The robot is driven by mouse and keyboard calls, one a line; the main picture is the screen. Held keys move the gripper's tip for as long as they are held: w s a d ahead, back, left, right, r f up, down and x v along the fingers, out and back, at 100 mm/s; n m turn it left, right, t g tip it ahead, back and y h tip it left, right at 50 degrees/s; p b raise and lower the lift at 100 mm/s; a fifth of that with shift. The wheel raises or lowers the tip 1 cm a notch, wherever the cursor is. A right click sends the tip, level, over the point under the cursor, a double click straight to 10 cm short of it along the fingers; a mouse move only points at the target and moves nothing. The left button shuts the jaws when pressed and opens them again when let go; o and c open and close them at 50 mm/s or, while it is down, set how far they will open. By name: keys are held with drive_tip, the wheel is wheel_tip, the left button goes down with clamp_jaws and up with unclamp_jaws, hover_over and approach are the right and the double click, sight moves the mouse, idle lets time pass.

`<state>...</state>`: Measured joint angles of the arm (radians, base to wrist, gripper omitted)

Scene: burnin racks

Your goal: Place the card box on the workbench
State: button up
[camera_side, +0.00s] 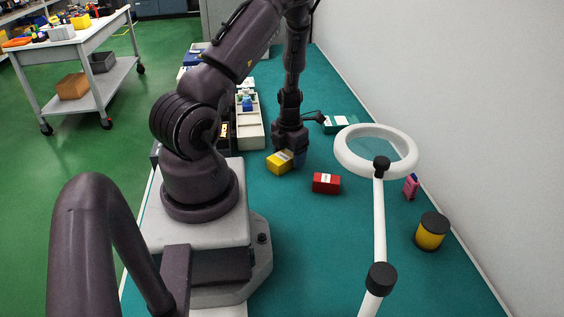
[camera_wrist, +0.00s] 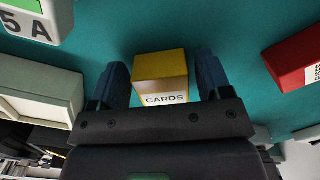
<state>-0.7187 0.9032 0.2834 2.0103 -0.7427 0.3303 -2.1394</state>
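The card box is a small yellow box (camera_wrist: 160,66) with a white label reading CARDS. In the side view the yellow box (camera_side: 279,163) appears to rest on the teal workbench (camera_side: 263,225). My gripper (camera_wrist: 162,80) has its blue fingers on either side of the box in the wrist view, with a narrow gap showing on each side. It looks open. In the side view my gripper (camera_side: 291,155) points down at the box; one blue finger shows at its right and the other is hidden.
A red box (camera_side: 326,183) lies to the right of the card box and a pale tray (camera_side: 250,128) to the left. A ring magnifier (camera_side: 377,152), a pink item (camera_side: 411,186) and a black-and-yellow spool (camera_side: 431,231) stand further right.

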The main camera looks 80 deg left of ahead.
drive_tip(key=c, duration=0.8)
drive_tip(key=shift+r, duration=0.3)
drive_tip(key=shift+m, duration=0.5)
drive_tip(key=r, duration=0.6)
drive_tip(key=w+r, duration=0.1)
drive_tip(key=r, duration=0.2)
drive_tip(key=shift+d+r, duration=0.2)
drive_tip(key=shift+d, duration=0.05)
drive_tip(key=w+d+r+m, duration=0.6)
drive_tip(key=w+d+m, duration=0.6)
drive_tip(key=m, duration=0.6)
drive_tip(key=w+d+r+m, duration=0.4)
drive_tip(key=d+m, duration=0.3)
drive_tip(key=m, duration=0.2)
drive_tip(key=w+d+r+m, duration=0.3)
drive_tip(key=d+r+m, duration=0.1)
drive_tip(key=d+m, duration=1.05)
drive_tip(key=d, duration=0.1)
drive_tip(key=s+d+f+m+g+y, duration=0.1)
drive_tip(key=s+d+f+m+y, duration=0.2)
drive_tip(key=d+f+m+y, duration=0.35)
drive_tip(key=s+d+f+m+g+y, duration=0.1)
drive_tip(key=s+d+f+m+y, duration=0.25)
drive_tip(key=f+m, duration=0.6)
drive_tip(key=w+r+m+t+y, duration=0.3)
drive_tip(key=r+m+t+y, duration=0.2)
drive_tip(key=t, duration=0.4)
drive_tip(key=shift+w+r+m+y, duration=0.15)
drive_tip(key=shift+w+m+y, duration=0.15)
drive_tip(key=shift+m+y, duration=0.65)
